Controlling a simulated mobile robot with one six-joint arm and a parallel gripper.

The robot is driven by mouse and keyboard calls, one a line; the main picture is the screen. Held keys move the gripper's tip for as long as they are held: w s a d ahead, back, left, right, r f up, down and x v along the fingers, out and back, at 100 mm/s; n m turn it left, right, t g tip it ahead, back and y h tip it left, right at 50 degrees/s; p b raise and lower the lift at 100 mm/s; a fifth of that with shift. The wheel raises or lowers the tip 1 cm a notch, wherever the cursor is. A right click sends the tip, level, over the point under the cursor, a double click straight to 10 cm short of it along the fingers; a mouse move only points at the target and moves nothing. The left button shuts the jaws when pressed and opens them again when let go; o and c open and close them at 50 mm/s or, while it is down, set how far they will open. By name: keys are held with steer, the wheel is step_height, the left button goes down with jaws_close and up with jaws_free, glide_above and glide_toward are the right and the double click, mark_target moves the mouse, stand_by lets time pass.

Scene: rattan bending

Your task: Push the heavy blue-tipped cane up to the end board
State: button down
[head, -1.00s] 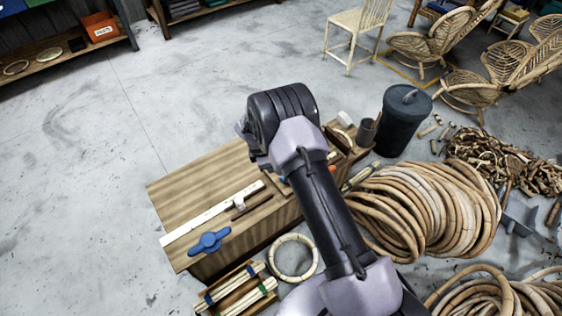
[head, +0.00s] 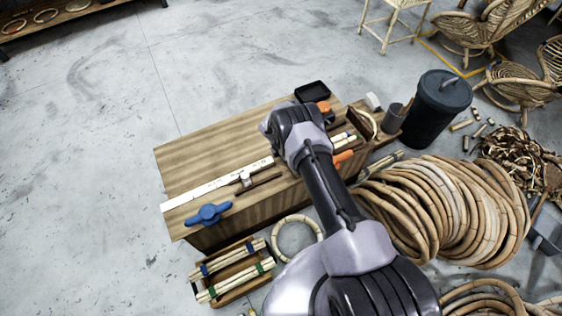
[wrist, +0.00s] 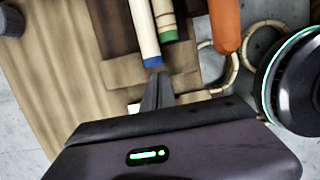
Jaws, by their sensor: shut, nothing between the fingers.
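In the wrist view, the blue-tipped cane (wrist: 145,35) is pale and lies lengthwise, its blue end towards my gripper. My gripper (wrist: 156,82) is shut and empty, with its dark fingertips right by that blue end. I cannot tell whether they touch. A green-banded cane (wrist: 166,22) lies close along its right side. In the head view my arm hides my gripper; pale cane lengths (head: 343,139) show just right of the arm on the workbench. I cannot make out the end board for certain.
An orange handle (wrist: 225,24) lies right of the canes. A crate (head: 235,272) of banded canes and coiled rattan (head: 450,210) are on the floor.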

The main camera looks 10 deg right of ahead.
steer(key=shift+w+d, duration=0.15)
steer(key=shift+d, duration=0.1)
steer(key=shift+w+d, duration=0.25)
steer(key=shift+d, duration=0.55)
steer(key=shift+w+d, duration=0.25)
steer(key=shift+d, duration=0.55)
